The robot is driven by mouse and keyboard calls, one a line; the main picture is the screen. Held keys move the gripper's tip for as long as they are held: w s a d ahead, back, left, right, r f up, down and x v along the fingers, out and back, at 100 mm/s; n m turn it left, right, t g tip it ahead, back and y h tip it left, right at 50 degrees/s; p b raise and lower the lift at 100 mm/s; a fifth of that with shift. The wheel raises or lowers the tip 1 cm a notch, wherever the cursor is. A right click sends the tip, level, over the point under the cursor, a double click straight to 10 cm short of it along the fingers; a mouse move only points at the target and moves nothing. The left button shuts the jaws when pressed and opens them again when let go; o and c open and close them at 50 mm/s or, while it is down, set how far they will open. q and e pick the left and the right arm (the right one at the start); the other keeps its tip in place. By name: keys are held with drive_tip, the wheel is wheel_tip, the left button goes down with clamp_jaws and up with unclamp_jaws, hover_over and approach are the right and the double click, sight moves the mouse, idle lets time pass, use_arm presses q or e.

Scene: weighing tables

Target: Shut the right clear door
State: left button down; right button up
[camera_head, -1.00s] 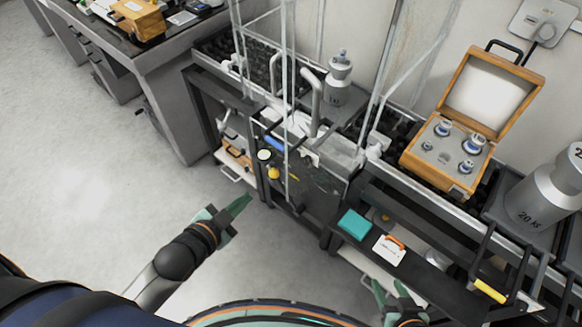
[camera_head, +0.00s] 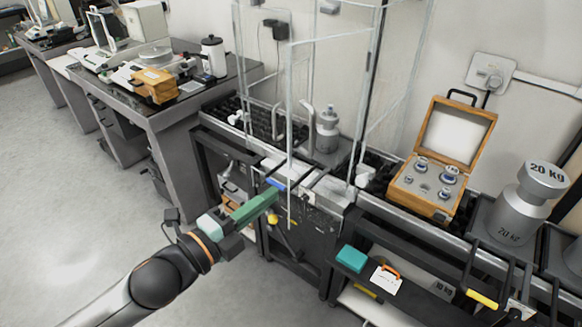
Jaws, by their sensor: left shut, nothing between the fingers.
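A tall clear case with pale-edged panes stands around a balance that holds a steel weight (camera_head: 327,128). A clear pane, apparently the right clear door (camera_head: 402,75), stands at the case's right side, swung out at an angle; its exact edges are hard to make out. My left gripper (camera_head: 273,189) has green fingers, shut and empty. It appears in front of the case's lower front edge, left of the steel weight and left of the right pane. Whether it touches anything cannot be told. My right gripper is out of view.
An open wooden weight box (camera_head: 425,195) stands right of the case, with a large 20 kg weight (camera_head: 515,205) beyond it. A teal box (camera_head: 352,258) lies on a lower shelf. Another bench (camera_head: 160,118) stands at left. Open floor lies at lower left.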

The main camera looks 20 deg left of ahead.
sight(301, 152)
use_arm(q)
drive_tip(key=x, duration=0.3)
drive_tip(key=a+p+x, duration=0.1)
drive_tip(key=x, duration=0.2)
drive_tip(key=w+a+x, duration=0.1)
drive_tip(key=x, duration=0.3)
drive_tip(key=shift+w+a+p, duration=0.1)
drive_tip(key=shift+w+p, duration=0.05)
drive_tip(key=shift+p, duration=0.2)
drive_tip(key=shift+w+a, duration=0.45)
drive_tip(key=shift+a, duration=0.15)
drive_tip(key=shift+a, duration=0.2)
